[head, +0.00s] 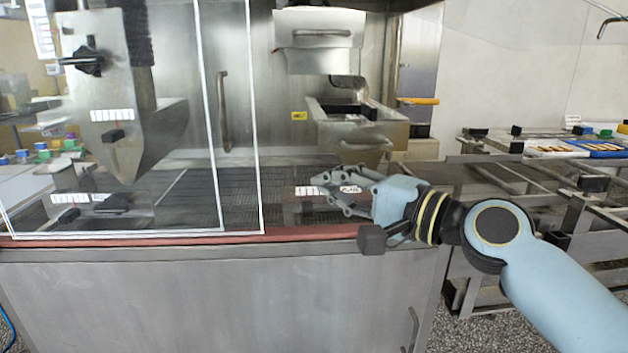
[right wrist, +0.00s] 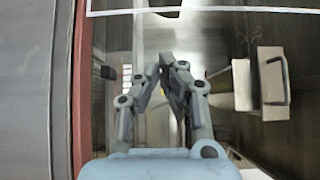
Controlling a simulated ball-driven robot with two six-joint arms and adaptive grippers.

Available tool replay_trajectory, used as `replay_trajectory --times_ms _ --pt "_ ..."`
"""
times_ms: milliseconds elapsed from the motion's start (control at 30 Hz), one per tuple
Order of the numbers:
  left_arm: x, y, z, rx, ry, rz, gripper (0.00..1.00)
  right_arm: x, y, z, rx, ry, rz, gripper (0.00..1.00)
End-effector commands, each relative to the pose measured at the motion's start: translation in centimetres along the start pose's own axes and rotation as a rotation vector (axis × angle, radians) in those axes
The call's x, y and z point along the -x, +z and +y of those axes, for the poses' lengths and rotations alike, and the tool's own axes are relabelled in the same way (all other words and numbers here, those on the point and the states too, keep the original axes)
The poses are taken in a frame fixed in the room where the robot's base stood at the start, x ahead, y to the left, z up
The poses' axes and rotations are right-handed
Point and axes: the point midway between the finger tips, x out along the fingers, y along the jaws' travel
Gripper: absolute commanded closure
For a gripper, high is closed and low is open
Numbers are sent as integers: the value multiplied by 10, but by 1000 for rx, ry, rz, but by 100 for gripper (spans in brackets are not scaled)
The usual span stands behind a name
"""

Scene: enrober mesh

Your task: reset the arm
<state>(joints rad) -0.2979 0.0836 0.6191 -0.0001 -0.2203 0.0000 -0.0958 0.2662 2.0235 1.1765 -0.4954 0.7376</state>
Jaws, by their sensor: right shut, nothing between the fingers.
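My right gripper (head: 322,184) is in front of the enrober machine, just above its red front edge and near the mesh belt. Its arm comes in from the lower right. In the right wrist view its two fingers (right wrist: 168,62) meet at their tips, with nothing between them. The mesh belt (head: 240,190) runs through the machine, partly behind the clear guard (head: 130,120). My left gripper is not in view.
The steel cabinet (head: 200,295) with its red edge (head: 150,240) lies below and left of the right gripper. An open steel tank (head: 395,128) stands behind it. A rail frame (head: 500,180) and trays (head: 600,147) are at the right.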

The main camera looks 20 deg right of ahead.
Motion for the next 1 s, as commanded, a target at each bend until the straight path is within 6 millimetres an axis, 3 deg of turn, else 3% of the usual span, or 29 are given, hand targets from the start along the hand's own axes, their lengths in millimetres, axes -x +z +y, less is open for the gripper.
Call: replay_trajectory --times_ms 200,467,567,667,767,867,1000 --pt "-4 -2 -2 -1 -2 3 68 33 0 1 4 3 -1 100" --pt "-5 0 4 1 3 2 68 42 1 1 -2 1 -1 100" --pt "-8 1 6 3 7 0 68 42 1 19 -38 17 15 100" --pt "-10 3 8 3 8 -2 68 44 -11 66 -64 92 60 100" --pt "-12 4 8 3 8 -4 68 52 -26 138 -53 216 123 100" --pt "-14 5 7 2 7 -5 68 72 -36 216 -4 364 175 100" --pt "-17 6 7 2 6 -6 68 116 -34 324 97 591 200 100"
